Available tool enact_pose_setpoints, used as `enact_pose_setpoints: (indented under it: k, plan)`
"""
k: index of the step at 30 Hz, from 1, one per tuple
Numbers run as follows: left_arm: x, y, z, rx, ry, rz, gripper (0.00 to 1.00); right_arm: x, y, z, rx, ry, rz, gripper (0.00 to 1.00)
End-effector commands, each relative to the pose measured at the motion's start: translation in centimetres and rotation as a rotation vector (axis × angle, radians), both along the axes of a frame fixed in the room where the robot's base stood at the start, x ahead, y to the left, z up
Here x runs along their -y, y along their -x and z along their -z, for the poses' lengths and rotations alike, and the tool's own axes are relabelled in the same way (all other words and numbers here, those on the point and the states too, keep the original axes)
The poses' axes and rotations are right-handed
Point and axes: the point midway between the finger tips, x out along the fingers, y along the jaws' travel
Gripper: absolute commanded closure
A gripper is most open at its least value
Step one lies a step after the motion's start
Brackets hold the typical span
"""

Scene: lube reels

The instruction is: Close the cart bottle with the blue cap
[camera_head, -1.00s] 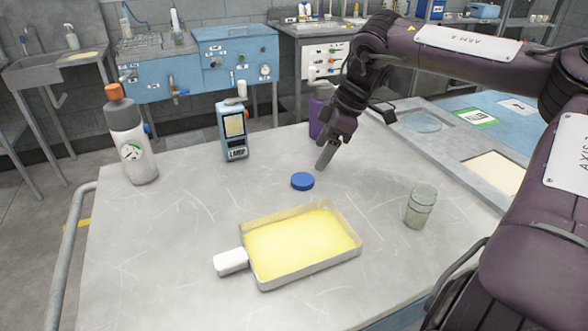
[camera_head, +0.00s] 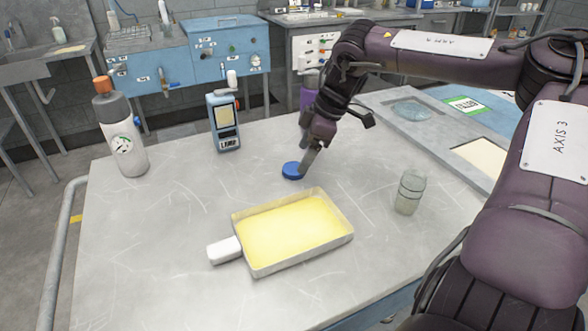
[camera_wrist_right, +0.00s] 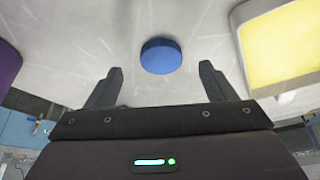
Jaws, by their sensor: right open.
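The blue cap (camera_head: 293,171) lies on the cart top behind the yellow tray. In the right wrist view the blue cap (camera_wrist_right: 160,56) sits ahead of and between the two fingertips, apart from both. My right gripper (camera_head: 306,168) is open and empty, pointing down beside the cap; its two spread fingers show in the right wrist view (camera_wrist_right: 160,78). A purple bottle (camera_head: 308,92) stands behind my right gripper and is partly hidden by it. A clear, greenish bottle or jar (camera_head: 410,192) stands upright at the right of the cart top. My left gripper is out of view.
A shallow tray (camera_head: 258,272) with yellow contents and a white handle (camera_head: 224,250) lies at the front middle. A grey-and-white bottle with an orange cap (camera_head: 122,138) and a blue lamp device (camera_head: 224,128) stand at the back left. The left front surface is clear.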

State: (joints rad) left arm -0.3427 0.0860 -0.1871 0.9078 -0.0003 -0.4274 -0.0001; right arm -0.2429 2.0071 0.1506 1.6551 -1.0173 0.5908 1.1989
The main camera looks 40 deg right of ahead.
Motion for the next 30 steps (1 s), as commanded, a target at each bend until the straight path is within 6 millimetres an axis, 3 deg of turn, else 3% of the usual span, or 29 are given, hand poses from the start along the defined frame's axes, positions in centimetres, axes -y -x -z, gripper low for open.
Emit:
enact_pose_setpoints:
  k: [7, 19, 30]
  plan:
    - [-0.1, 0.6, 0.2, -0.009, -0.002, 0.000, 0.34, -1.2, -1.0, 3.0, -0.003, -0.001, -0.001, 0.23]
    - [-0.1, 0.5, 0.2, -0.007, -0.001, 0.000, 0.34, -1.3, -1.1, 3.3, -0.001, -0.001, 0.001, 0.23]
    - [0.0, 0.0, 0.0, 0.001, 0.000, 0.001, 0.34, -1.3, -1.1, 3.3, -0.001, -0.001, 0.001, 0.70]
